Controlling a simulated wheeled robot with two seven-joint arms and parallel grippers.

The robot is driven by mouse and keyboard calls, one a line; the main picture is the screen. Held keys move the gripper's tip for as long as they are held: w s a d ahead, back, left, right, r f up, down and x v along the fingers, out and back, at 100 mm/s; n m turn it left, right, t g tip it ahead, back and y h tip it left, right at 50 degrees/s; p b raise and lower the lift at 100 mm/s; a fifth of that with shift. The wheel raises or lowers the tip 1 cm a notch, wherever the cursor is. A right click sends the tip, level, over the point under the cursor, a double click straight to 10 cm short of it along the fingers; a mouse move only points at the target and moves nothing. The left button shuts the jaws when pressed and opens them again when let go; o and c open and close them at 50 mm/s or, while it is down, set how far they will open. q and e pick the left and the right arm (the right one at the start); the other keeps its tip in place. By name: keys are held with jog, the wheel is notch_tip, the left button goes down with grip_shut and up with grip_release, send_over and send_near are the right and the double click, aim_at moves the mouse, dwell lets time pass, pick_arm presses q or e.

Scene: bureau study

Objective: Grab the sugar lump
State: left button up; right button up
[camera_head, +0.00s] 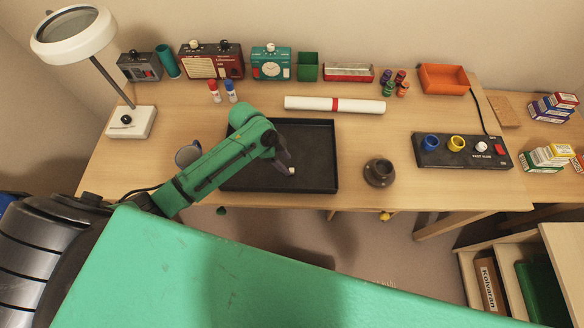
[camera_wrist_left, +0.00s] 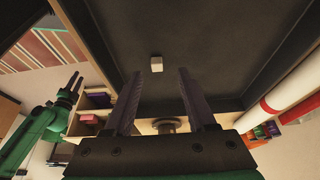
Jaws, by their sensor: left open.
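The sugar lump (camera_head: 291,170) is a small white cube on the floor of the black tray (camera_head: 327,188). In the left wrist view the lump (camera_wrist_left: 157,64) lies just beyond the fingertips, roughly centred between them. My left gripper (camera_head: 285,162) is over the tray, close to the lump, and partly covered by its own green arm in the head view. Its two dark fingers (camera_wrist_left: 160,74) are apart with nothing held between them. My right gripper (camera_wrist_left: 74,86) shows small at the left of the left wrist view, away from the tray, with its fingers apart; it is not in the head view.
A blue-grey mug (camera_head: 187,153) stands left of the tray, beside my left arm. A white roll with a red band (camera_head: 335,105) lies behind the tray. A dark round pot (camera_head: 379,172) and a control box (camera_head: 462,151) stand to the right. The tray's right half is empty.

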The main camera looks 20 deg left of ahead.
aim_at(291, 170)
pick_arm(q)
jog(key=x, duration=0.2)
jog(key=shift+s+d+f, duration=0.2)
jog(key=shift+f, duration=0.15)
jog(key=shift+d+f, duration=0.1)
jog(key=shift+f, duration=0.05)
jog(key=shift+c, duration=0.6)
grip_shut()
pick_arm(e)
jog(key=shift+w+r, duration=0.1)
jog(key=shift+r, duration=0.25)
jog(key=shift+d, duration=0.1)
